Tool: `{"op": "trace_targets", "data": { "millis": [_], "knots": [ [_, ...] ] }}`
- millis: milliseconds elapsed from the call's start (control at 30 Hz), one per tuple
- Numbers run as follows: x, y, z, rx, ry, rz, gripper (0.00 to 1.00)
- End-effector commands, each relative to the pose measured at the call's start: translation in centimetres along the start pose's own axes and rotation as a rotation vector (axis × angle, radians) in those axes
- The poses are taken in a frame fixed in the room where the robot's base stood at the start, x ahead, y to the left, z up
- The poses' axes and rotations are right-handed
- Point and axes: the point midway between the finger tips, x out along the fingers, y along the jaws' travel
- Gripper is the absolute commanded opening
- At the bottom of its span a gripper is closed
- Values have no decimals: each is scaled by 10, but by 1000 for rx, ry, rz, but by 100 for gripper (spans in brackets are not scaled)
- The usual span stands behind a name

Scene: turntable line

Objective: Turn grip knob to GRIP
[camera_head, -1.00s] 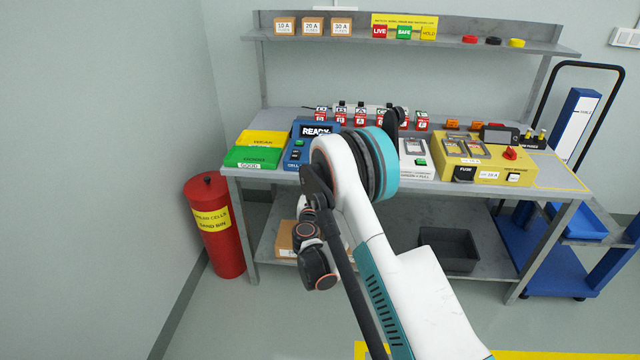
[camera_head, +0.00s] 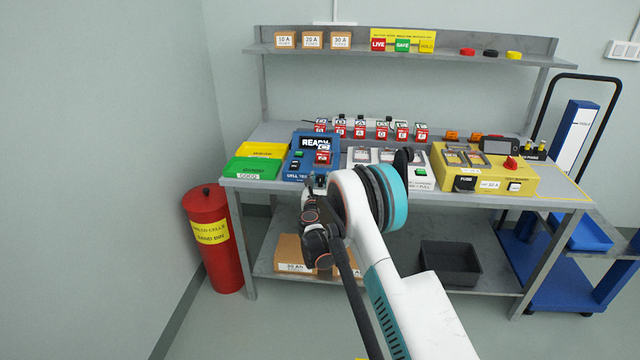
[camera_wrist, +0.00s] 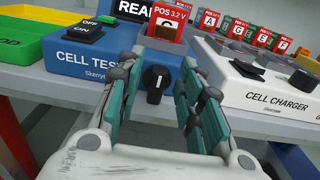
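The blue cell tester (camera_head: 298,165) stands at the bench's front edge; it also fills the left of the wrist view (camera_wrist: 75,65). A black knob with a white line (camera_wrist: 155,84) is on its front face. The line looks close to upright; any GRIP lettering is hidden or unreadable. A red-labelled cell marked POS 3.2 V (camera_wrist: 168,22) stands in the tester above the knob. My gripper (camera_wrist: 160,100) is open and empty, with one finger to each side of the knob in the picture. I cannot tell whether the fingertips touch it. In the head view my arm hides the knob.
The white cell charger (camera_wrist: 265,92) is close to the right finger. Green (camera_head: 250,170) and yellow (camera_head: 262,150) trays are left of the tester. Several red-labelled cells (camera_head: 360,130) stand behind. A yellow fuse box (camera_head: 480,178) is at the right, a red bin (camera_head: 212,240) on the floor.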

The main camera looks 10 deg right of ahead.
Motion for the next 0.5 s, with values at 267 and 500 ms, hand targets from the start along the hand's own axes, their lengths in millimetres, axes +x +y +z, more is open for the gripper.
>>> {"op": "trace_targets", "data": {
  "millis": [267, 500],
  "knots": [
    [12, 0, 0, 0, 0, 0, 34],
    [12, 0, 0, 0, 0, 0, 23]
  ]
}}
